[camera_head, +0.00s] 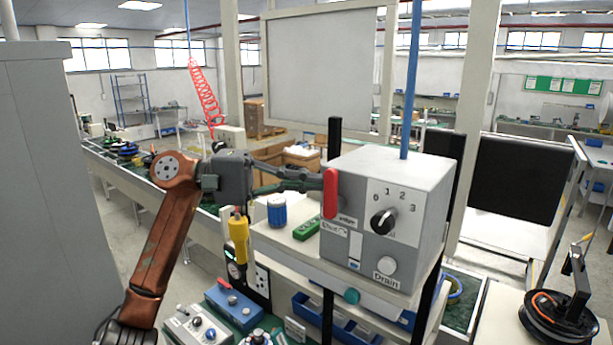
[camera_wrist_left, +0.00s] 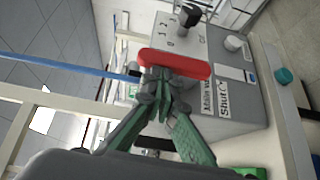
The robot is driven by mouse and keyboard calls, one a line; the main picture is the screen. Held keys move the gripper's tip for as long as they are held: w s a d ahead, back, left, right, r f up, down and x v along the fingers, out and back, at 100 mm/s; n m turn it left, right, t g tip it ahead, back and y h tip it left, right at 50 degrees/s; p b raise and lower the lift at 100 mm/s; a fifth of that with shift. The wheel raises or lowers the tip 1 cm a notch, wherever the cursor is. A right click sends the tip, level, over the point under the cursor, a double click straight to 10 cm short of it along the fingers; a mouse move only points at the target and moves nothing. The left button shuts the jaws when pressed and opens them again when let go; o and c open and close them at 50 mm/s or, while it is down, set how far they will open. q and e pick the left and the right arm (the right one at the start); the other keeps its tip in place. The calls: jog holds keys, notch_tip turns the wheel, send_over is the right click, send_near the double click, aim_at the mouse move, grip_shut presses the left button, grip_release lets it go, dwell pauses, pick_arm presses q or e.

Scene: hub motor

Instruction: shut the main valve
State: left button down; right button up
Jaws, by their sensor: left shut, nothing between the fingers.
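The main valve's red lever (camera_head: 330,193) stands upright on the left side of the front of a grey control box (camera_head: 411,250). Labels that include "Shut" (camera_head: 334,228) sit just below it. My left gripper (camera_head: 318,180) comes in from the left with its fingers shut and empty, right beside the lever. In the left wrist view the fingertips (camera_wrist_left: 157,92) meet at the side of the red lever (camera_wrist_left: 176,64); they look very close to it or touching. The "Shut" label (camera_wrist_left: 224,98) is readable there. My right gripper is not in view.
The box also carries a black 0-3 dial (camera_head: 383,222) and a "Drain" knob (camera_head: 387,265). A blue-and-white canister (camera_head: 277,211) and a green block (camera_head: 307,228) stand on the shelf left of the box. A yellow tool (camera_head: 239,238) hangs below my left gripper's wrist.

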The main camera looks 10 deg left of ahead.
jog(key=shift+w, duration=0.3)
pick_arm(q)
jog(key=shift+w+a, duration=0.1)
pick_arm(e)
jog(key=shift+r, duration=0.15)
pick_arm(q)
jog(key=w+a, duration=0.2)
jog(key=a, duration=1)
jog(key=shift+a+b, duration=0.35)
jog(key=shift+a, duration=0.05)
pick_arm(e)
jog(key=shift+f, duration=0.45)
pick_arm(q)
jog(key=shift+w, duration=0.1)
jog(key=shift+w, duration=0.1)
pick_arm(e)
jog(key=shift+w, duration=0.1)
